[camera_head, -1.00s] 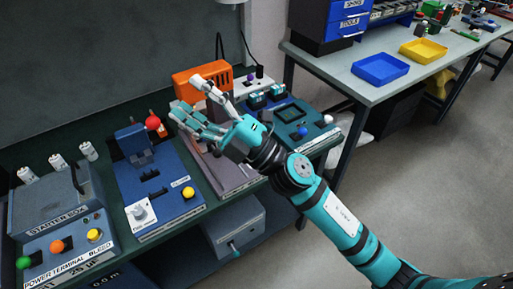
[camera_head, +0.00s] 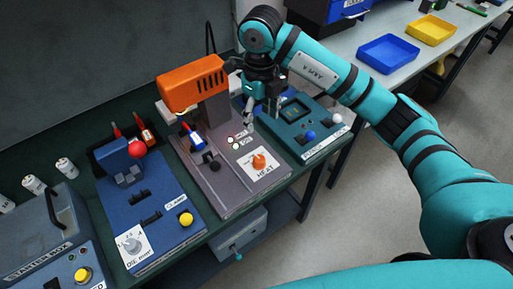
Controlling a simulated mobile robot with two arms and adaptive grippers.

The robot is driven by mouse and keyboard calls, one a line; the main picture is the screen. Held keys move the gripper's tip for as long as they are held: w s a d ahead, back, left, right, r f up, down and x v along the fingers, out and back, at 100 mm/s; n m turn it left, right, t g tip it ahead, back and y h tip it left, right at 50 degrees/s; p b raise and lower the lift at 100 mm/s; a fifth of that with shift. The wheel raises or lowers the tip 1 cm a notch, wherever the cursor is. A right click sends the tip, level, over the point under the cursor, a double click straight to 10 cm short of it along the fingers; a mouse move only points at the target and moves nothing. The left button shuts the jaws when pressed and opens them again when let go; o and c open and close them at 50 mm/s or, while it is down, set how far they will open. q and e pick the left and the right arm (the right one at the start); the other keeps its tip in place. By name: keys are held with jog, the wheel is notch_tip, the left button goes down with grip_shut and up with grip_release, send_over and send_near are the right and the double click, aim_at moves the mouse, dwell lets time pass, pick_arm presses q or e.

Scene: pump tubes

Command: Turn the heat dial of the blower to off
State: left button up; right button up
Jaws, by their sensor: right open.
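The blower has an orange head (camera_head: 193,82) on a grey post above a grey base plate (camera_head: 232,195). Its heat dial (camera_head: 259,161) is an orange knob on a white label marked HEAT, near the front right of the base. The dial's setting is too small to read. My right gripper (camera_head: 257,122) is open and empty, pointing down above and behind the dial, apart from it. My left gripper is not in view.
A blue clamp station (camera_head: 150,225) with a red ball lever, yellow button and white die dial stands left of the blower. A teal station (camera_head: 310,125) stands close on the right. A black lever (camera_head: 211,160) rises from the blower base.

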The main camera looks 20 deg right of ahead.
jog(key=p, duration=0.1)
send_over(259, 158)
notch_tip(259, 158, down, 5)
notch_tip(259, 158, down, 4)
jog(key=shift+r+p, duration=0.15)
jog(key=shift+p, duration=0.25)
notch_tip(259, 158, down, 5)
jog(key=shift+s+r+p, duration=0.1)
jog(key=shift+s+p, duration=0.05)
jog(key=shift+p, duration=0.25)
notch_tip(259, 158, down, 2)
jog(key=shift+f, duration=0.4)
jog(key=c, duration=1.1)
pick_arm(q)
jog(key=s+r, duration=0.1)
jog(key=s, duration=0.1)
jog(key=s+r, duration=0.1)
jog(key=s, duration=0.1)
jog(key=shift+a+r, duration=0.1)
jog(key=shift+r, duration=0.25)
pick_arm(e)
jog(key=shift+c, duration=0.2)
